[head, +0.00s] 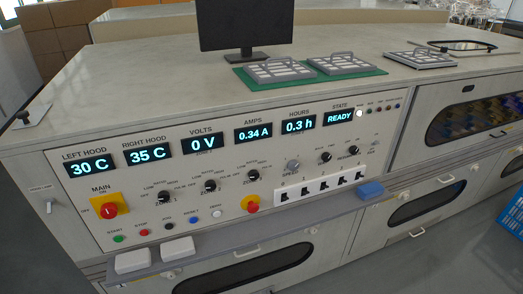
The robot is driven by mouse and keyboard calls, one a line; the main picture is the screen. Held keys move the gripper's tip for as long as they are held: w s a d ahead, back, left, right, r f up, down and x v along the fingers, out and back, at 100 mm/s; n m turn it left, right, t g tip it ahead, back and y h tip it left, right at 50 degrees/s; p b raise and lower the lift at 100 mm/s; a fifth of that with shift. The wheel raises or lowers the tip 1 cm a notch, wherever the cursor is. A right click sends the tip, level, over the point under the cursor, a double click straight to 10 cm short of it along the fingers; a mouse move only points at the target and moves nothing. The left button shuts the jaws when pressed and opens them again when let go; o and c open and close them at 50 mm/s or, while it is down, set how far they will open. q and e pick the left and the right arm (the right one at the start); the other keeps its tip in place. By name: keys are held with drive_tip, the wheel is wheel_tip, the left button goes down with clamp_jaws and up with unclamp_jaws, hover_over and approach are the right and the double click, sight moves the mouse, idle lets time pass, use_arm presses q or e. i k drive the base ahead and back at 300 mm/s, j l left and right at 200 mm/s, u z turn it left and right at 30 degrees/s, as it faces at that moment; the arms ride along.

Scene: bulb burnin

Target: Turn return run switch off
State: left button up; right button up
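A grey control panel (140,190) faces me at the left and centre. Its small labels are too blurred to read, so I cannot tell which control is the return run switch. Black rotary knobs marked as zones sit mid-panel, including a left one (163,197), a middle one (210,186) and a right one (254,175). Two more black knobs are further right, one here (325,157) and one beside it (353,151). A white strip of several black rocker switches (322,187) lies below them. The state display (339,118) reads READY. Neither gripper is in view.
A monitor (246,28) and a green mat (375,72) are on top.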

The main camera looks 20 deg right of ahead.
sight(354, 149)
drive_tip(key=l+z, duration=0.1)
drive_tip(key=z, duration=1.2)
